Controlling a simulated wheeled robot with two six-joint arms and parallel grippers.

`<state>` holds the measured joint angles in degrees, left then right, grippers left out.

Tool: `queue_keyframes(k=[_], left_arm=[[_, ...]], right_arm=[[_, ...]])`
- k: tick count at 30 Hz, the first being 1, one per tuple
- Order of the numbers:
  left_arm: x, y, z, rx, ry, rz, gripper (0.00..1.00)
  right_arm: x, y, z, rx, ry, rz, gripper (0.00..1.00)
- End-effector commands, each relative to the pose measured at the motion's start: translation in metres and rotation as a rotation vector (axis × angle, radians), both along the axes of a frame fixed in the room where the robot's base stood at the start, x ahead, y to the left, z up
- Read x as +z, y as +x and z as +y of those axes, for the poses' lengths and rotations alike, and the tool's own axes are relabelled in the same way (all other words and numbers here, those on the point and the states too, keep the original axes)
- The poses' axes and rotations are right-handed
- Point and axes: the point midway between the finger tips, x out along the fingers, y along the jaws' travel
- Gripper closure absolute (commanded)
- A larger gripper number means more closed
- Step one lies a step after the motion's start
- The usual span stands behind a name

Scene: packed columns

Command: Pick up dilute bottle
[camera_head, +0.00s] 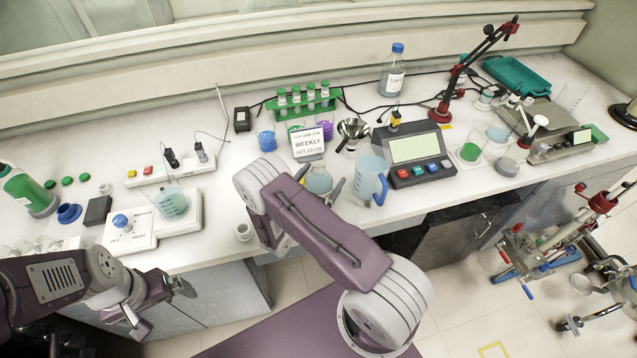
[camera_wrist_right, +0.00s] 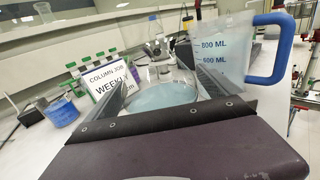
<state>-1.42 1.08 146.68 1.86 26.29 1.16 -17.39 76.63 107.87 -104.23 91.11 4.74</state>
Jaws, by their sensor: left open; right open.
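A clear bottle with a blue cap and a white label (camera_head: 393,72) stands upright at the back of the bench; its label is too small to read. A bottle of green liquid (camera_head: 28,192) lies or leans at the far left, partly cut off. I cannot tell which is the dilute bottle. My left gripper (camera_head: 163,305) is open and empty in front of the bench at lower left, away from both bottles.
A blue-handled jug (camera_head: 371,178) stands close right of my right gripper. A sign card (camera_head: 308,143), a green tube rack (camera_head: 304,100) and a grey meter (camera_head: 412,152) stand around it. A red stand (camera_head: 440,112) is right of the capped bottle. Cables run behind.

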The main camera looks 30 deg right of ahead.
Motion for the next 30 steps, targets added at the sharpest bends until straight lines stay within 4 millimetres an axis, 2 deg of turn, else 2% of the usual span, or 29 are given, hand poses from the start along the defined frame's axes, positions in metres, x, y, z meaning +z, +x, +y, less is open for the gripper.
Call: queue_keyframes(k=[3, 8, 11, 18, 19, 26, 30], left_arm=[[0.002, 0.000, 0.000, 0.000, 0.000, 0.000, 0.00], [0.001, 0.000, 0.000, 0.000, 0.000, 0.000, 0.00], [0.001, 0.000, 0.000, 0.000, 0.000, 0.000, 0.00], [0.001, 0.000, 0.000, 0.000, 0.000, 0.000, 0.00], [0.002, 0.000, 0.000, 0.000, 0.000, 0.000, 0.00], [0.001, 0.000, 0.000, 0.000, 0.000, 0.000, 0.00], [0.001, 0.000, 0.000, 0.000, 0.000, 0.000, 0.00]], right_arm=[[0.000, 0.003, -0.007, -0.001, -0.001, 0.001, 0.00], [-0.001, 0.004, -0.006, 0.001, -0.001, 0.001, 0.00], [-0.001, 0.004, -0.006, 0.001, -0.001, 0.001, 0.25], [-0.001, 0.004, -0.006, 0.001, -0.001, 0.001, 0.92], [0.001, 0.004, -0.006, 0.001, -0.002, -0.002, 0.97], [0.002, 0.004, -0.006, 0.001, -0.002, -0.002, 0.97], [0.016, 0.005, -0.006, 0.001, -0.001, -0.006, 0.97]])
